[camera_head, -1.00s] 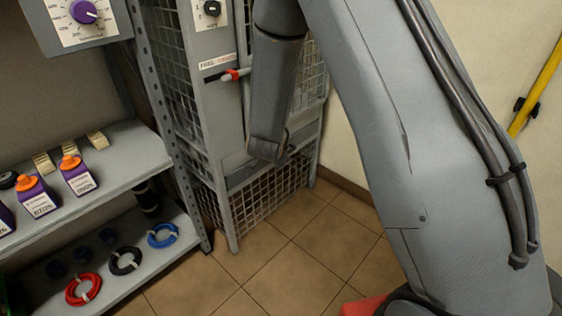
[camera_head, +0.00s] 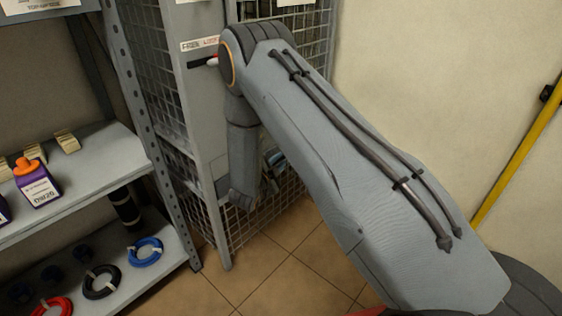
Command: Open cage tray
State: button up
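The wire-mesh cage (camera_head: 157,85) with its grey post (camera_head: 195,95) stands at the left centre of the head view. The dark wrist end is low, near the lower mesh (camera_head: 272,215). My gripper's fingers are not visible. Small bluish and grey shapes (camera_head: 275,160) show just right of the forearm; I cannot tell whether they belong to the tray. The tray itself is mostly hidden.
A metal shelf (camera_head: 95,180) on the left holds a purple box (camera_head: 37,185) and beige blocks. Blue (camera_head: 146,252), black (camera_head: 101,282) and red coils lie on the lower shelf. Tiled floor (camera_head: 300,262) is free before the cage. A yellow pole (camera_head: 515,165) stands along the right wall.

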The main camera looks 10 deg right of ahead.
jog(key=shift+x, duration=1.2)
grip_shut()
